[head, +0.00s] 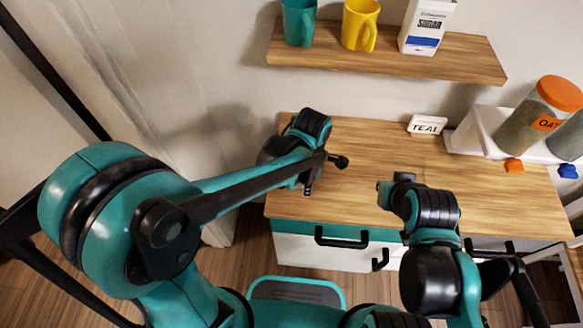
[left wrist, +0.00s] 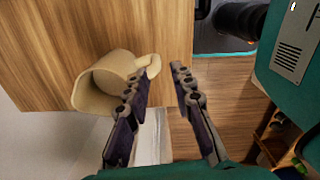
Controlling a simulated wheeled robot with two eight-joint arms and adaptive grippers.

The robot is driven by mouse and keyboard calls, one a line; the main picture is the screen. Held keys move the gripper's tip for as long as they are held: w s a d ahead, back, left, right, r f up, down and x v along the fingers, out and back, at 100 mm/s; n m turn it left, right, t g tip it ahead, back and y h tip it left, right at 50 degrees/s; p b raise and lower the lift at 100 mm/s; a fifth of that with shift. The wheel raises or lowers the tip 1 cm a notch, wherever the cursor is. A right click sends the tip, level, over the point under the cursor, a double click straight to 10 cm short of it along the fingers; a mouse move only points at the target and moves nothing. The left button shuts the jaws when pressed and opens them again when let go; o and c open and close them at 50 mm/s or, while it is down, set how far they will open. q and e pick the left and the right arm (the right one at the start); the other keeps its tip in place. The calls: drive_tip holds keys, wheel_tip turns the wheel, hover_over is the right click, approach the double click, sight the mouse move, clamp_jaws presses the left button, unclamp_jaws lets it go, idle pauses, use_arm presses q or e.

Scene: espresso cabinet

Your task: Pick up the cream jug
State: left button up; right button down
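The cream jug (left wrist: 105,85) shows in the left wrist view on the wooden counter, with its wide mouth toward the lower left and its handle (left wrist: 152,65) toward my gripper. My left gripper (left wrist: 165,66) is open. One finger overlaps the jug's side and handle in the picture; the other is to the right with a clear gap. I cannot tell whether the finger touches the jug. In the head view my left gripper (head: 324,173) is over the counter's left part, and I cannot make out the jug there. My right gripper (head: 391,187) is over the counter's front middle, its fingers unclear.
The wooden counter (head: 375,150) is clear in the middle. A shelf (head: 390,68) above holds a teal mug (head: 298,22), yellow mug (head: 358,25) and carton (head: 425,25).

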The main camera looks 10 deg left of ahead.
use_arm(q)
drive_tip(key=f+b, duration=0.1)
drive_tip(key=f, duration=0.1)
drive_tip(key=f+b, duration=0.1)
drive_tip(key=f, duration=0.2)
drive_tip(key=f+b, duration=0.1)
drive_tip(key=f, duration=0.1)
drive_tip(key=shift+w+d+f, duration=0.25)
drive_tip(key=shift+w+f, duration=0.05)
drive_tip(key=shift+w, duration=0.05)
drive_tip(key=shift+s+r, duration=0.1)
drive_tip(key=shift+c, duration=0.6)
clamp_jaws()
